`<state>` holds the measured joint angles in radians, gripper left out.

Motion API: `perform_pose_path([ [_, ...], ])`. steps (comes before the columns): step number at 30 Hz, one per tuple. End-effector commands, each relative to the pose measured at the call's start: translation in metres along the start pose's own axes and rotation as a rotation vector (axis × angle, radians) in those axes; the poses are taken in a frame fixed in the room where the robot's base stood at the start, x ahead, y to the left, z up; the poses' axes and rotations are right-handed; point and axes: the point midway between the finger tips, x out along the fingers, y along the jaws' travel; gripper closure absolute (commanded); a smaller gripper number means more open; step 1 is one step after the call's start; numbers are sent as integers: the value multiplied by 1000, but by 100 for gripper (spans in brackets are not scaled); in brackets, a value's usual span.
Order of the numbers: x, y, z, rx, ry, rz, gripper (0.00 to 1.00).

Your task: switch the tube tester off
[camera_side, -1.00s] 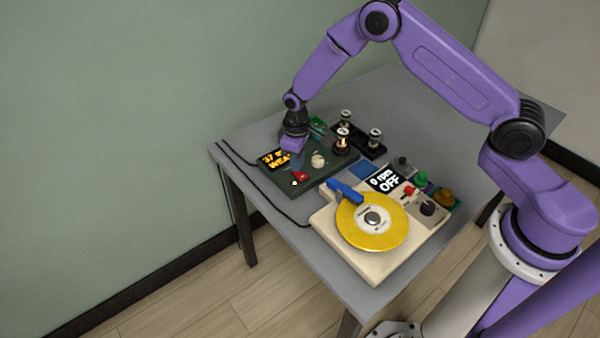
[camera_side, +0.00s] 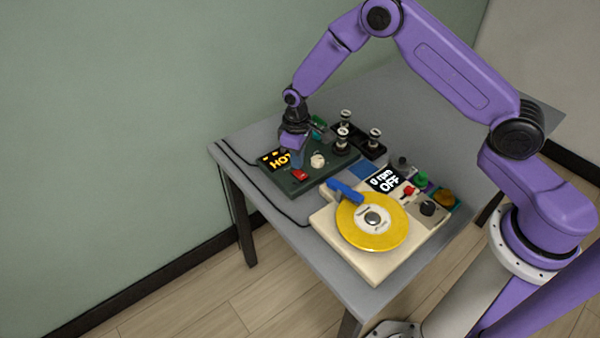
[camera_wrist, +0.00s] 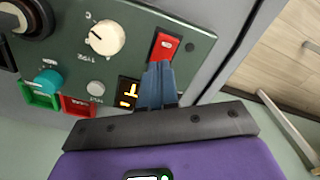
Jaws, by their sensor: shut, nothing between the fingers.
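The tube tester (camera_side: 325,174) is a dark green box on the table, and its panel (camera_wrist: 140,50) fills much of the wrist view. Its red rocker switch (camera_wrist: 166,46) sits near a panel corner; it also shows in the side view (camera_side: 299,175). The display (camera_side: 280,160) reads HOT in orange, and part of it shows in the wrist view (camera_wrist: 128,93). My gripper (camera_wrist: 157,70) is shut and empty, its blue fingertips at the near end of the red switch. I cannot tell whether they touch it. In the side view my gripper (camera_side: 299,165) is over the tester.
A cream turntable unit (camera_side: 330,228) with a yellow disc (camera_side: 358,232) and a display reading OFF stands in front of the tester. A cream knob (camera_wrist: 106,38) and a teal knob (camera_wrist: 47,80) are on the tester's panel. A black tube rack (camera_side: 372,151) stands behind.

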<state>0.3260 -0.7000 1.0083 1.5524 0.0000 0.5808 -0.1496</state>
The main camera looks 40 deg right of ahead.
Motion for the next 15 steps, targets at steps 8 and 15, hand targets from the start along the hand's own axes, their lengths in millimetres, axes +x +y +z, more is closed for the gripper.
perform_pose_path([
  [8,-20,0,0,0,1,0,100],
  [15,-36,0,0,-1,0,0,100],
])
